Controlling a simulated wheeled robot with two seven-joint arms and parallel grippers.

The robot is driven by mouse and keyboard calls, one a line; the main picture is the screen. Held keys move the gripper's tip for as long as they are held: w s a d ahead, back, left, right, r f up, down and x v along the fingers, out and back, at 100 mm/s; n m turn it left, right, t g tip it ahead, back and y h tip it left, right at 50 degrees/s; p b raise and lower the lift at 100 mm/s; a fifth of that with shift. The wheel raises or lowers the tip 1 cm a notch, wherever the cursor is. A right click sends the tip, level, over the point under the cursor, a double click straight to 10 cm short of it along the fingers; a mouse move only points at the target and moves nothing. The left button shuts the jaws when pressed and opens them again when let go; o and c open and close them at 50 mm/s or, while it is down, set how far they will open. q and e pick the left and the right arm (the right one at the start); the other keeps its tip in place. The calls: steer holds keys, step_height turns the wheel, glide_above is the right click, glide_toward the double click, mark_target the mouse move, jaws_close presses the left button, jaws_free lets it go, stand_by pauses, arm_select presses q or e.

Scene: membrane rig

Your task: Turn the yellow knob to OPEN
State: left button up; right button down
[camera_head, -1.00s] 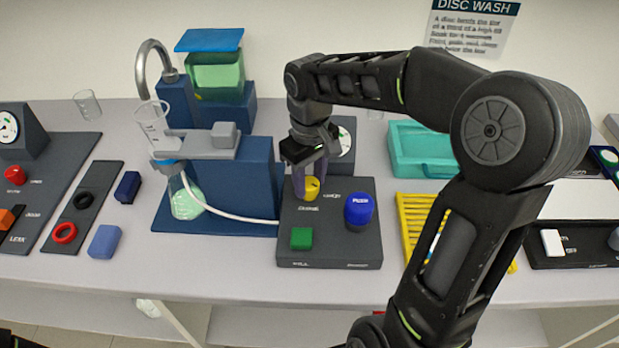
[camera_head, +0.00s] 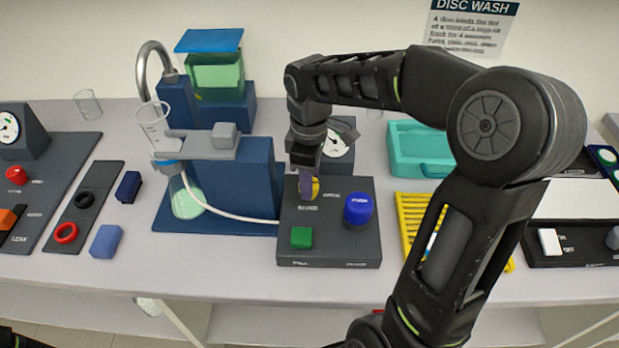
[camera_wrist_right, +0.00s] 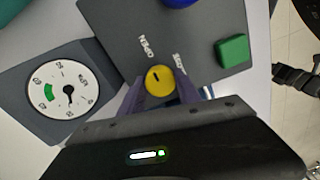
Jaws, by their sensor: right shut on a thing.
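The yellow knob (camera_head: 316,187) sits on the dark control panel (camera_head: 340,252), partly hidden by my gripper in the head view. My right gripper (camera_head: 308,187) reaches down onto it, with its fingers on the knob's sides. In the right wrist view the knob (camera_wrist_right: 160,80) lies between the fingertips of the gripper (camera_wrist_right: 158,86). A dark pointer mark shows on its top. The word OPEN is printed on the panel beside the knob, with a second label on its other side. My left gripper does not show.
A green square button (camera_head: 301,238) and a blue round button (camera_head: 359,209) stand near the knob. A gauge (camera_wrist_right: 68,90) stands behind the panel. A white tube (camera_head: 225,213) runs from the flask (camera_head: 187,200) to the panel. A yellow rack (camera_head: 412,222) stands to the right.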

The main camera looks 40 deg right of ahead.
steer(key=c, duration=0.9)
jaws_free()
steer(key=shift+o, duration=0.2)
steer(key=shift+r+b, duration=0.35)
steer(key=shift+r, duration=3.55)
